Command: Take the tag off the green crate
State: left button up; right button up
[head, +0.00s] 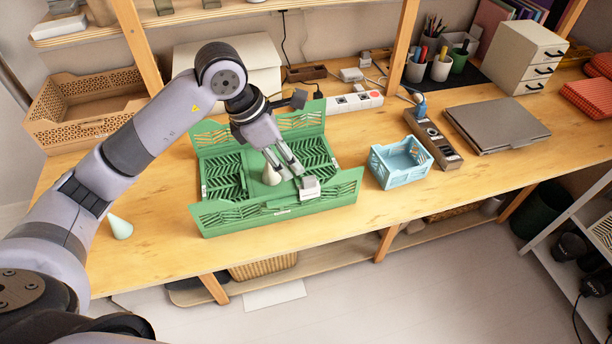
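The green crate (222,219) stands on the wooden worktop near its front edge, with slotted walls. A small pale grey tag (309,188) sits at its front wall, right of the middle, by the upper rim. My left gripper (295,174) reaches down over the crate with its two fingers apart. Its fingertips are just above and left of the tag; I cannot tell whether they touch it. My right gripper is not in view.
A white power strip (353,102) lies behind. A pale green cone (120,227) stands at the left. A closed laptop (496,124) lies farther right. Clear worktop lies before the blue basket.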

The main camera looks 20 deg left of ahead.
aim_at(304, 180)
pick_arm(q)
jog(key=x, duration=0.4)
jog(key=shift+w, duration=0.25)
jog(key=p+x, duration=0.1)
jog(key=x, duration=0.3)
jog(key=shift+d+f, duration=0.1)
jog(key=shift+f, duration=0.25)
jog(key=shift+p+x, duration=0.35)
jog(key=shift+x, duration=0.9)
jog(key=shift+w+d+f, duration=0.1)
jog(key=shift+w+f, duration=0.1)
jog(key=shift+f, duration=0.05)
jog(key=shift+d+f, duration=0.1)
jog(key=shift+f, duration=0.25)
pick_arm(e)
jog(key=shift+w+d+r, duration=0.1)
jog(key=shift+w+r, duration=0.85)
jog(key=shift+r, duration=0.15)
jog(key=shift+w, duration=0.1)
pick_arm(q)
jog(key=c, duration=0.4)
grip_shut()
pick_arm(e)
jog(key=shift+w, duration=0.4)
